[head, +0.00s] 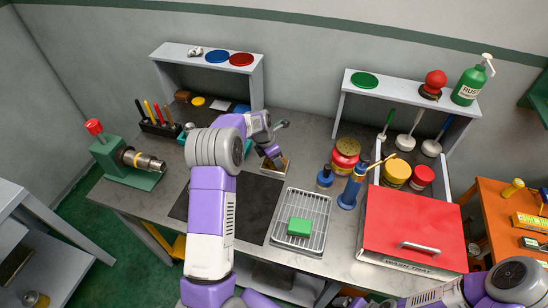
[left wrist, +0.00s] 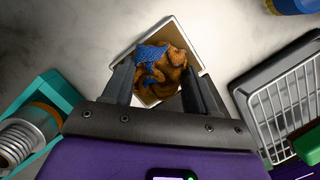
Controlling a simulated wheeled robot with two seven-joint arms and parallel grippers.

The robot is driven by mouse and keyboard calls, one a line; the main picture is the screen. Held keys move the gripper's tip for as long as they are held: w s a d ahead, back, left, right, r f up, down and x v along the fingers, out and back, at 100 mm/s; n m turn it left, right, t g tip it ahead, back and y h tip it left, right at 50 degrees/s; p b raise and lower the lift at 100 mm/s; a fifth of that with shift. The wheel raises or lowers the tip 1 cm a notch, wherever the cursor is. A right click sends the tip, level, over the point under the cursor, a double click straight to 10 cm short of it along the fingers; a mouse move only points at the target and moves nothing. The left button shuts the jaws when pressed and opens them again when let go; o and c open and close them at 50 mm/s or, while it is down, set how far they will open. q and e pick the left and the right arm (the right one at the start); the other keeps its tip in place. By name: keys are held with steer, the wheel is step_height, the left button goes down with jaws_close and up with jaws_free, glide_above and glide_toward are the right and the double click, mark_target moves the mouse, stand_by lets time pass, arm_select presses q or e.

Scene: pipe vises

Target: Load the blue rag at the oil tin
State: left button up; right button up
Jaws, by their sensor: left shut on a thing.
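My left gripper (head: 274,161) reaches down over a small square tin with a pale rim (head: 284,169) on the bench. In the left wrist view, my left gripper (left wrist: 160,76) is shut on the blue rag (left wrist: 154,52), a crumpled cloth with a blue part and large brown, stained-looking parts. The rag is over or inside the square tin (left wrist: 143,95); whether it touches the bottom is hidden. The tin's inner floor looks brown. No label marks it as the oil tin. In the head view, the gripper mostly hides the rag. My right gripper is out of view.
A wire rack (head: 317,211) with a green block (head: 300,227) stands right of a dark mat (head: 247,214). Blue bottles (head: 350,190), red and yellow tins (head: 345,155) and a red-lidded wash tray (head: 412,225) lie further right. A green vise (head: 130,163) stands left.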

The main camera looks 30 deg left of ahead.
arm_select(q)
steer(key=shift+r+p, duration=2.95)
steer(key=shift+r, duration=0.55)
steer(key=shift+f, duration=0.1)
